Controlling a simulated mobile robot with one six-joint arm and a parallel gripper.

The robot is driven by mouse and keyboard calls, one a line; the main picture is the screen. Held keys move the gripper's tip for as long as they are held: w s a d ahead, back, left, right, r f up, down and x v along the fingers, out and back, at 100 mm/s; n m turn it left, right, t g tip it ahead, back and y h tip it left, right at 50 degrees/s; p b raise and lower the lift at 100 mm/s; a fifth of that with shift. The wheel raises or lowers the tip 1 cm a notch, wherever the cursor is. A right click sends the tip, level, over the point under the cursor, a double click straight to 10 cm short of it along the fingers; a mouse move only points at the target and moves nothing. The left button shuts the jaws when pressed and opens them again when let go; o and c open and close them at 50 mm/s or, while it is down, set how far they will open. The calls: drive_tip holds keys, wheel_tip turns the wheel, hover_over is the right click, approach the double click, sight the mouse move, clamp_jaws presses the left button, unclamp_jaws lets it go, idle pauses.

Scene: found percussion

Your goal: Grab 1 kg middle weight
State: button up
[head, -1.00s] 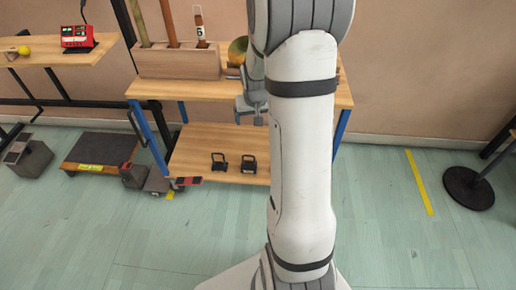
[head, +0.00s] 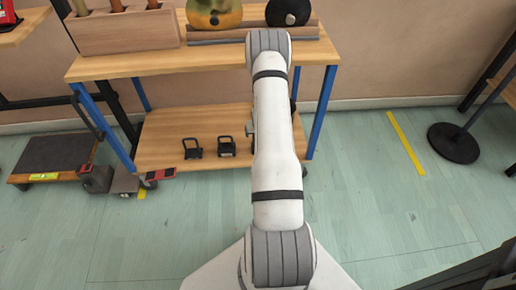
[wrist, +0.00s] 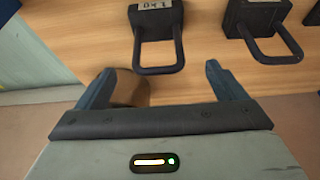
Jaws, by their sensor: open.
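Small black weights with loop handles stand on the lower wooden shelf. In the head view two show left of my arm, one further left (head: 192,148) and one nearer my arm (head: 226,147). In the wrist view a weight marked 1 kg (wrist: 157,20) is straight ahead, its handle just beyond my fingertips. A second weight (wrist: 258,14) is to its right, and part of another (wrist: 316,14) shows at the right edge. My gripper (wrist: 158,68) is open, with no weight between its fingers. In the head view my arm mostly hides it.
The lower shelf (head: 165,145) sits between blue table legs (head: 320,112). The upper tabletop (head: 150,64) above it carries a wooden block and round objects. A low dark platform (head: 57,155) stands left. A round black stand base (head: 453,143) is right.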

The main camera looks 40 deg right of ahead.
drive_tip(key=x, duration=0.5)
drive_tip(key=shift+w+d+f, duration=0.15)
drive_tip(key=shift+w+d, duration=0.15)
drive_tip(key=shift+d, duration=0.05)
drive_tip(key=shift+c, duration=0.4)
clamp_jaws()
idle(0.4)
